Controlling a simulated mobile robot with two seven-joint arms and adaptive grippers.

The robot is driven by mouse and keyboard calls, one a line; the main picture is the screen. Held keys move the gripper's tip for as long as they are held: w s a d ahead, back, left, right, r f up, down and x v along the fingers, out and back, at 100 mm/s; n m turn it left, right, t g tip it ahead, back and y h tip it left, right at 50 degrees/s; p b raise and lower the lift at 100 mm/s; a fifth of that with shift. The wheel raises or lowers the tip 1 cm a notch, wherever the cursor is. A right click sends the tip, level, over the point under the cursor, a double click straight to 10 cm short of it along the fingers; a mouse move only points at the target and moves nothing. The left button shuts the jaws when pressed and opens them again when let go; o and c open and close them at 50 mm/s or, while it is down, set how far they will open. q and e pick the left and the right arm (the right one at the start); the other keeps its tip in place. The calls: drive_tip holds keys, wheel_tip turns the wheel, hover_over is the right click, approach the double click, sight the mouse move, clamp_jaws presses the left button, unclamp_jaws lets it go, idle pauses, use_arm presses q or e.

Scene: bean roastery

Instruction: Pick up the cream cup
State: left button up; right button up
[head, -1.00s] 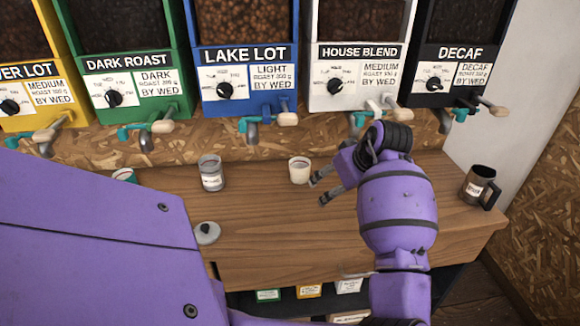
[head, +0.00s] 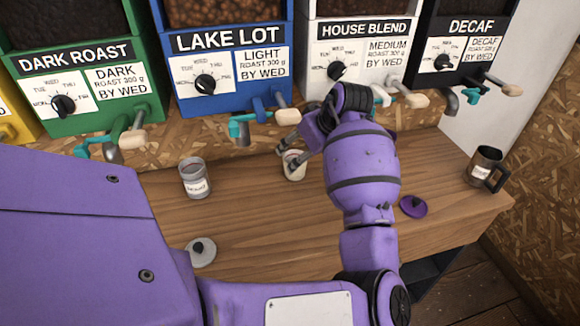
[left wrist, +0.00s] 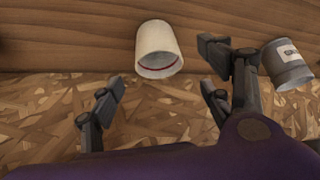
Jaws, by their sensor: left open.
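The cream cup (head: 292,174) stands on the wooden counter below the Lake Lot and House Blend dispensers. My left gripper (head: 291,153) is open right at the cup, and its fingers hide part of the cup's top in the head view. In the left wrist view, the cup (left wrist: 157,48) shows its pale side and open mouth with a dark red line inside. It appears between the spread fingertips of my left gripper (left wrist: 162,72), a little beyond them. I cannot tell whether a finger touches it. My right gripper is not in view.
A grey labelled canister (head: 195,179) stands left of the cup, and a dark mug (head: 485,168) stands at the right end. A grey lid (head: 201,252) and a purple lid (head: 413,206) lie on the counter (head: 270,235). Dispenser spouts hang close above the gripper.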

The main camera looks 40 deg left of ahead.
sight(299, 174)
use_arm(q)
drive_tip(key=x, duration=0.7)
drive_tip(key=shift+w+d+f, duration=0.1)
drive_tip(key=shift+w+f, duration=0.05)
drive_tip(key=shift+f, duration=0.15)
drive_tip(key=c, duration=1.3)
